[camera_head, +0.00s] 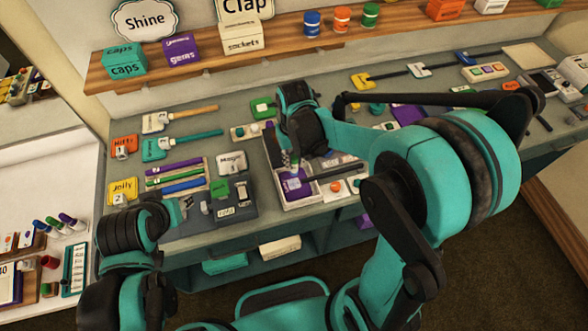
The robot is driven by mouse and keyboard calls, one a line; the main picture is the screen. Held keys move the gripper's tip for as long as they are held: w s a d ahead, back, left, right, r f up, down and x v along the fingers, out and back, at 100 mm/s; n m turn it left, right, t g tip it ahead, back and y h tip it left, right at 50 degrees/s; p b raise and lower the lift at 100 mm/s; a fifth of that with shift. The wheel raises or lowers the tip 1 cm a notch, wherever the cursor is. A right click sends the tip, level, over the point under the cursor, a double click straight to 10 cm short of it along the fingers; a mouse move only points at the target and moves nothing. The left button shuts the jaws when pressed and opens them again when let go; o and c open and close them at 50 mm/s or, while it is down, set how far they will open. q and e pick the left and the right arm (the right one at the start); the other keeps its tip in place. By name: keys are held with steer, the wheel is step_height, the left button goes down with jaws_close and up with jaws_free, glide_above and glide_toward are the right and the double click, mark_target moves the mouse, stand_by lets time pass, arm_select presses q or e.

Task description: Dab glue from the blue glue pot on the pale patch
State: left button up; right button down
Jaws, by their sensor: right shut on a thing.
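A blue round pot (312,23) stands upright on the wooden shelf; I cannot read its label or confirm that it is the glue pot. My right gripper (290,163) points down over the light tray (300,203) on the bench. It is shut on what looks like a small purple thing (293,187) with a pale label; the contact is partly hidden by the fingers. My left gripper (180,210) is low at the bench's left front, and its fingers are not clear. I cannot pick out the pale patch with certainty; a pale sheet (526,56) lies at the far right.
An orange pot (342,19) and a green pot (371,15) stand beside the blue one. Pencils in a holder (178,176), tags and a dark box (236,206) crowd the bench left of the tray. My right arm covers much of the bench's right half.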

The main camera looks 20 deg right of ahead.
mark_target(294, 174)
step_height(294, 174, down, 6)
steer(key=b, duration=0.5)
steer(key=shift+f+b, duration=0.45)
steer(key=shift+f, duration=0.05)
stand_by(1.2)
steer(key=shift+w, duration=0.3)
steer(key=shift+s, duration=0.2)
steer(key=shift+s, duration=0.35)
steer(key=shift+w, duration=0.15)
steer(key=shift+w, duration=0.35)
